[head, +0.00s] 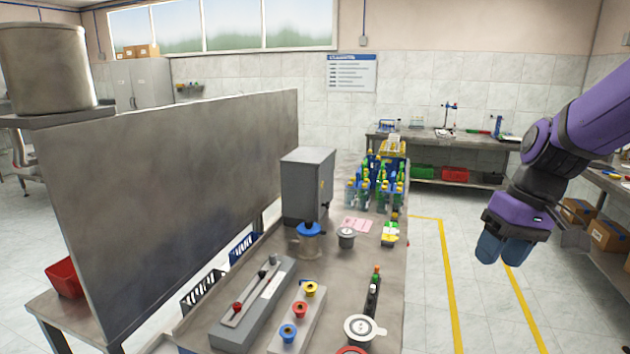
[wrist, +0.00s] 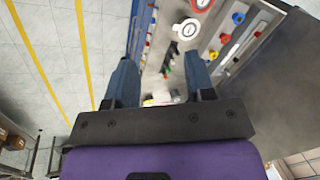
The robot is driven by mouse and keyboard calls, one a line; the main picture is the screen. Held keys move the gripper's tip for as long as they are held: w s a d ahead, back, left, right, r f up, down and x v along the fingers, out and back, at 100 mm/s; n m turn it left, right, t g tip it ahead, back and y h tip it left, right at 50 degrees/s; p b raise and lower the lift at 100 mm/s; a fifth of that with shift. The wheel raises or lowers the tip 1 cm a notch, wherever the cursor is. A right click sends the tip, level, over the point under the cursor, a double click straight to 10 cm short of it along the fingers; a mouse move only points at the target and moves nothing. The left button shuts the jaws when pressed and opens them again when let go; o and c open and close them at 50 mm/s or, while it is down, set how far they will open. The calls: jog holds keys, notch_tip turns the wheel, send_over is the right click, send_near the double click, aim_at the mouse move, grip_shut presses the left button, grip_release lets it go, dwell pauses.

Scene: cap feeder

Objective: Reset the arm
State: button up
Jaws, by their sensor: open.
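My gripper (head: 503,250) hangs at the right in the head view, at the end of my purple arm, over the floor to the right of the bench (head: 222,262). It points downward and is apart from everything. In the wrist view my gripper (wrist: 162,82) has its two blue fingers spread wide, with nothing held between them. The bench with its small parts shows beyond the fingers there.
A tall grey partition (head: 170,200) stands left. Floor with yellow lines (head: 450,280) is clear.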

jog(key=s+r+m+t+h, duration=0.1)
jog(key=s+r+t, duration=0.1)
jog(key=s+r, duration=0.2)
jog(key=s+r+m+t+h, duration=0.1)
jog(key=s+r+t+h, duration=0.1)
jog(key=s, duration=0.7)
jog(key=shift+s+d+r+t, duration=0.2)
jog(key=shift+s+r+t, duration=0.3)
jog(key=shift+r, duration=0.9)
jog(key=shift+w, duration=0.15)
